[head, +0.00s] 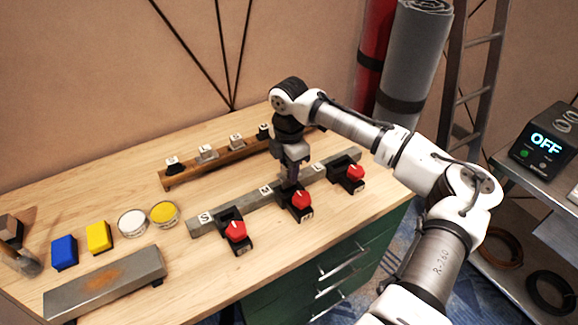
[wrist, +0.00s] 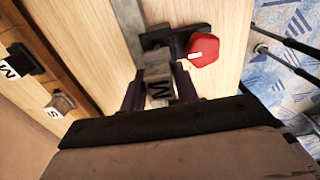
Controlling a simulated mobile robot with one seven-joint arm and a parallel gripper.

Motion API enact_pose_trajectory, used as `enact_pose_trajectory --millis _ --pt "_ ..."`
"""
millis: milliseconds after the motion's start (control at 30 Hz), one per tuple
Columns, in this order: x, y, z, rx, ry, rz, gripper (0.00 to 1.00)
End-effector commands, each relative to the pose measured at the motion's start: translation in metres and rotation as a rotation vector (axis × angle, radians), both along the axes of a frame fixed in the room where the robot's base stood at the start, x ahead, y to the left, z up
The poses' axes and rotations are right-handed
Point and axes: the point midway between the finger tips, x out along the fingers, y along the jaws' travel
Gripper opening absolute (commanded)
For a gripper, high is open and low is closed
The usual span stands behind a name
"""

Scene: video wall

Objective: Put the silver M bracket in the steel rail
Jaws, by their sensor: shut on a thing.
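My gripper (head: 291,172) points down over the middle of the steel rail (head: 254,199), at the middle clamp. I cannot tell whether the bracket touches the rail. In the head view the fingers mostly hide it. The rail carries letter labels, with an M (head: 266,190) just left of the gripper.
A wooden rail (head: 222,160) behind holds several black and silver brackets. Two more red-knobbed clamps, left (head: 235,232) and right (head: 354,173), flank the middle one. Blue (head: 64,252) and yellow (head: 99,237) blocks, two round tins and a grey block (head: 105,285) lie left.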

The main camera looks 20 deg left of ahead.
Motion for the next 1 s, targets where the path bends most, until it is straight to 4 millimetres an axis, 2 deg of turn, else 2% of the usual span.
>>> enact_pose_trajectory --millis 700,1000 --pt "0.000 0.000 -0.015 0.001 0.000 0.000 0.01" --pt "0.000 0.000 -0.016 0.001 -0.001 0.000 0.01"
